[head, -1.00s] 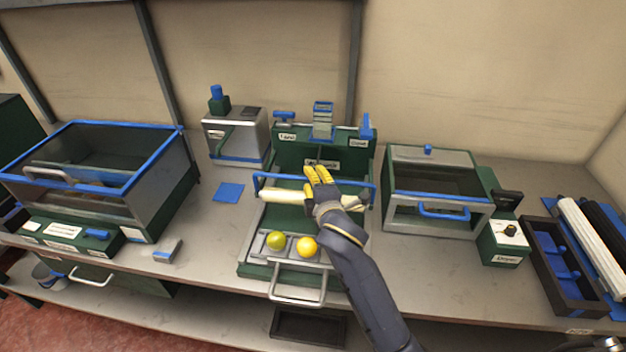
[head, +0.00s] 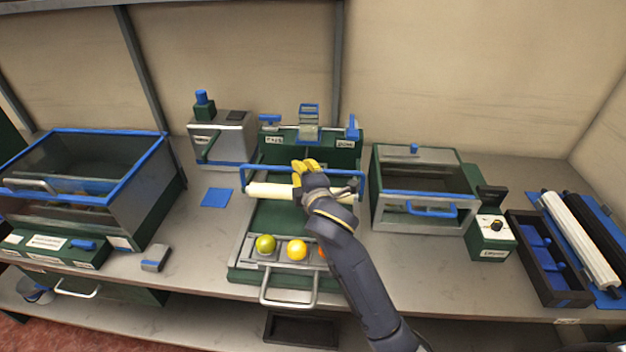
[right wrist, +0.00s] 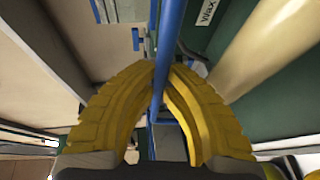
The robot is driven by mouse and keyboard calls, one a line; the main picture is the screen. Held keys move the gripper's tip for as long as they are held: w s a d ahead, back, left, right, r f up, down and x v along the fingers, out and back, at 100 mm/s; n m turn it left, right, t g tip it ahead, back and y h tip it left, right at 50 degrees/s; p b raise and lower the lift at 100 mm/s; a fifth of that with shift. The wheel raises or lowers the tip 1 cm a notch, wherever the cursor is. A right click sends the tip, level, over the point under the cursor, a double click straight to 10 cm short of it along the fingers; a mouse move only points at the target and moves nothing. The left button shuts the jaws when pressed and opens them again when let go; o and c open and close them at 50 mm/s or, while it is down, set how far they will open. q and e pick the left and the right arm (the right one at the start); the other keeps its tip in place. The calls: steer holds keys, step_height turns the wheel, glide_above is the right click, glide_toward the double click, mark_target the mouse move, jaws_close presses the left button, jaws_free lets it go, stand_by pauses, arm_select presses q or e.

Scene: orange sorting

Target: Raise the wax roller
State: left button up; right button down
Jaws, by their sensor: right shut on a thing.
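The wax roller is a cream cylinder (head: 268,190) with a blue bar handle (head: 275,169) above and behind it, on the green machine (head: 290,222) in the middle of the bench. My right gripper (head: 305,166) has yellow fingers and is at the middle of the blue bar. In the right wrist view the yellow fingers (right wrist: 160,75) are shut around the blue bar (right wrist: 170,38), and the cream roller (right wrist: 270,50) runs beside them at the right. The gripper and wrist hide part of the roller. My left gripper is not in view.
A green orange (head: 265,244), a yellow one (head: 297,249) and a partly hidden orange one lie in the machine's front tray. A glass-topped box (head: 140,190) stands left, a smaller windowed box (head: 425,210) right. A blue square (head: 217,197) lies on clear bench.

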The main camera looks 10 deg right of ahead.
steer(key=shift+w+d+r, duration=0.4)
steer(key=shift+w+r, duration=0.9)
steer(key=shift+r, duration=0.05)
steer(key=shift+w+d+r, duration=0.4)
steer(key=shift+w+r, duration=0.95)
steer(key=shift+r, duration=0.05)
steer(key=shift+w+d+r, duration=0.4)
steer(key=shift+w+r, duration=0.9)
steer(key=shift+r, duration=0.05)
steer(key=c, duration=1.6)
jaws_free()
steer(key=shift+w+d, duration=0.1)
steer(key=shift+o, duration=0.7)
steer(key=s+d+r, duration=0.1)
steer(key=s+r, duration=0.1)
steer(key=s, duration=1)
